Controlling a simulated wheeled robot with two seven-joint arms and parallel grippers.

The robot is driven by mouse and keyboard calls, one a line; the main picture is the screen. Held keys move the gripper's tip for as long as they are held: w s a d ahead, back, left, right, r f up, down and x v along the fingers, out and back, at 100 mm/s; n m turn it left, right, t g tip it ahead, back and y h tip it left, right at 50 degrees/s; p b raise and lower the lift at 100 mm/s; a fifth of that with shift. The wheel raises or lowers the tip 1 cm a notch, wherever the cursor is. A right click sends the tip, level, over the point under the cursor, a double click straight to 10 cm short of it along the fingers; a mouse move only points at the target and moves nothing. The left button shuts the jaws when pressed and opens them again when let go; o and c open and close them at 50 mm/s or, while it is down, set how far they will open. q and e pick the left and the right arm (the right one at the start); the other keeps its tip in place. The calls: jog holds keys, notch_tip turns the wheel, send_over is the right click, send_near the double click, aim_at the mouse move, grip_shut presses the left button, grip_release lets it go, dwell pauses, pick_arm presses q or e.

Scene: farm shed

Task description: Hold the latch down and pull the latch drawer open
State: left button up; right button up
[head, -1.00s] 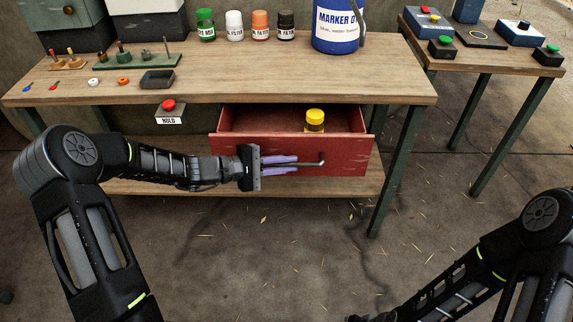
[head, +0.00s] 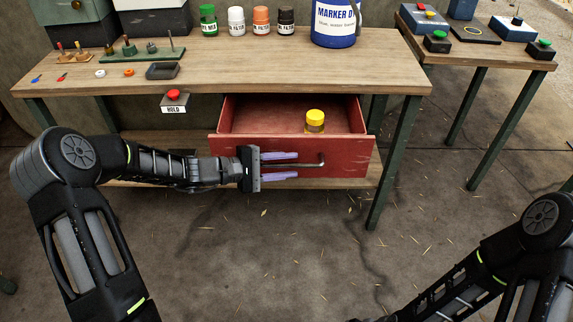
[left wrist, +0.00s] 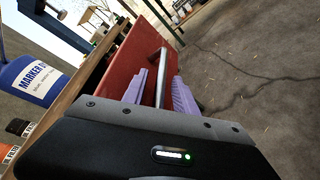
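The red latch drawer (head: 290,155) under the workbench stands open, with a yellow-capped jar (head: 314,121) inside. Its metal bar handle (head: 314,165) sticks out from the front. My left gripper (head: 280,167) is in front of the drawer, its lilac fingers apart on either side of the handle. The left wrist view also shows the handle (left wrist: 166,72) between the fingers, with a gap beside it. The latch, a red button (head: 173,95) on a block labelled HOLD, sits under the bench edge left of the drawer. Nothing touches it. My right gripper is out of view; only its arm shows lower right.
The wooden bench (head: 250,72) carries bottles, a blue marker drum (head: 335,24), a small tray (head: 163,71) and pegs. A side table (head: 480,55) with button boxes stands at the right. The floor before the bench is clear.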

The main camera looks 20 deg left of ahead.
pick_arm(q)
jog(key=v, duration=0.7)
jog(key=shift+s+a+r, duration=0.1)
jog(key=shift+s+a, duration=0.1)
jog(key=shift+a, duration=0.1)
dwell(0.3)
